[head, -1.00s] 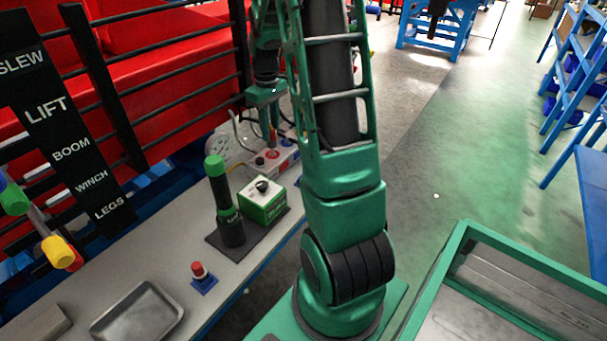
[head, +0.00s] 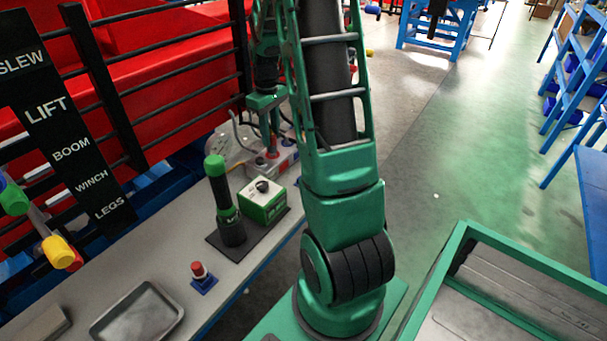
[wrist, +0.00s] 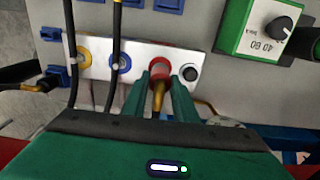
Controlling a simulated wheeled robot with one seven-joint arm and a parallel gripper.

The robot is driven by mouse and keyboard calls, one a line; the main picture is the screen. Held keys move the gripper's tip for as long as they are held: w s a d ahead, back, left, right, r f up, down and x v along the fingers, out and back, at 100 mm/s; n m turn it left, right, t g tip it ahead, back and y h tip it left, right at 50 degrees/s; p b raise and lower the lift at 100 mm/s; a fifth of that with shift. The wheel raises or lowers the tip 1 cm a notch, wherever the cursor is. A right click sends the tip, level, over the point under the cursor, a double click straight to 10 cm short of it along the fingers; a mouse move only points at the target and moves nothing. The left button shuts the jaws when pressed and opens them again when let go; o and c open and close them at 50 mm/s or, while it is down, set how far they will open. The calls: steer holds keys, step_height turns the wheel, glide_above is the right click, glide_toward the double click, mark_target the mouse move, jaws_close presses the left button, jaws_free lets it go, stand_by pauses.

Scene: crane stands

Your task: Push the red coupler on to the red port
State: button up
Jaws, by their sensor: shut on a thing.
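My gripper (wrist: 161,84) is shut on the red coupler (wrist: 159,66), whose red end and brass-coloured part show between the green fingers. I cannot tell whether the coupler is fully seated. In the head view my gripper (head: 270,146) is low over the block (head: 286,157), with red at its tips.
Black hoses run past the yellow and blue ports. A green and white dial box (head: 263,202) and a black post with a green top (head: 225,200) stand nearer on the bench. A red button on a blue base (head: 202,275) and a metal tray (head: 140,312) lie further forward.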

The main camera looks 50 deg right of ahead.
steer(key=shift+f, duration=0.35)
steer(key=o, duration=1.2)
steer(key=shift+r, duration=2.55)
step_height(320, 180, up, 11)
steer(key=shift+f, duration=0.15)
